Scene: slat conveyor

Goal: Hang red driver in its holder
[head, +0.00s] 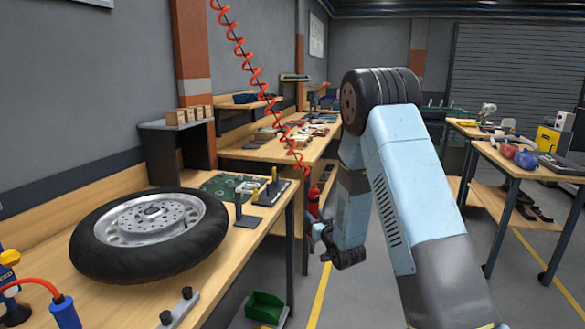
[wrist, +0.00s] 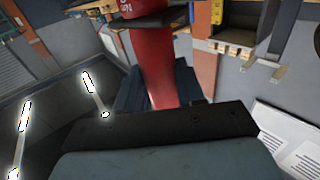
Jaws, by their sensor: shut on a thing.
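The red driver (head: 313,200) hangs upright at the lower end of a red coiled hose (head: 238,48), beside the right edge of the workbench. My gripper (head: 317,229) is shut on it at its lower part. In the wrist view the red body of the driver (wrist: 160,62) rises from between the dark jaws (wrist: 155,105), with a dark band across it higher up. The fingertips are small and partly hidden in the head view. A small black stand with an upright post (head: 240,208) is on the bench, left of the driver; I cannot tell whether it is the holder.
A wheel with a black tyre (head: 150,232) lies on the near bench (head: 60,205). A green board (head: 222,184) and yellow-topped tools (head: 273,182) lie behind it. A green bin (head: 264,306) is low below the bench. A table (head: 545,176) stands at right; the floor between is open.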

